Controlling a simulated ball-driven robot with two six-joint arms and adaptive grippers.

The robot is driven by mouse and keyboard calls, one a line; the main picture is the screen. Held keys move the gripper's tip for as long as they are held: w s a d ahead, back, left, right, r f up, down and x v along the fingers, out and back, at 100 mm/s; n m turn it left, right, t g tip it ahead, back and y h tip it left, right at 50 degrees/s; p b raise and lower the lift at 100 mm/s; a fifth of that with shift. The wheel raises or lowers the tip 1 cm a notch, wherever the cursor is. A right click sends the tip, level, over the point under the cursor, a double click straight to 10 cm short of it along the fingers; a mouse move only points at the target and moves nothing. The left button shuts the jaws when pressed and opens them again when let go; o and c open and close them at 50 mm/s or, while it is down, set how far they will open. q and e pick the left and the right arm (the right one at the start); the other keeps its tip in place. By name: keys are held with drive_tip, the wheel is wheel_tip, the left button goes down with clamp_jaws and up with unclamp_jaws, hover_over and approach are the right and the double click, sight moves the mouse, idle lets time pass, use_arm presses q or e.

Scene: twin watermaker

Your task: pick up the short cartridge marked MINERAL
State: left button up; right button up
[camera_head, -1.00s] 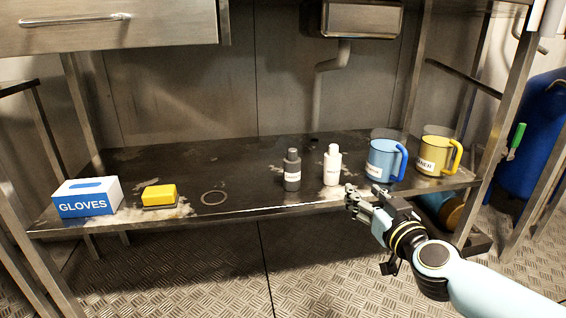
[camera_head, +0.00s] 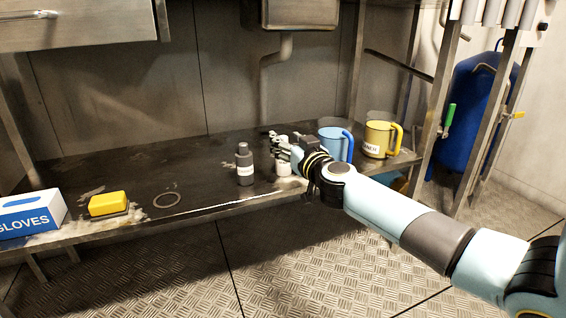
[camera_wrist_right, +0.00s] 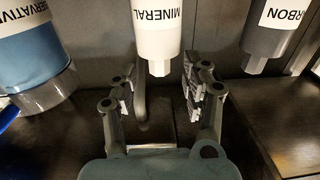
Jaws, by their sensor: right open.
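The short white cartridge marked MINERAL (camera_head: 283,170) stands upright on the dark lower shelf, partly hidden by my right gripper in the head view. In the right wrist view the cartridge (camera_wrist_right: 158,38), with its label upside down, lines up with the gap between my fingers. My right gripper (camera_head: 280,145) is open at the cartridge's upper part. The wrist view shows the open fingers (camera_wrist_right: 160,88) on either side of its narrow end; I cannot tell whether they touch it. My left gripper is not in view.
A dark grey cartridge marked CARBON (camera_wrist_right: 272,32) stands close beside it, also in the head view (camera_head: 244,165). A blue jug (camera_head: 333,146) and a yellow jug (camera_head: 377,139) stand right. A yellow sponge (camera_head: 108,204) and a GLOVES box (camera_head: 30,213) lie left on the shelf (camera_head: 200,165).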

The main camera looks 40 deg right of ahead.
drive_tip(key=shift+w+d, duration=0.25)
drive_tip(key=shift+w, duration=0.95)
clamp_jaws()
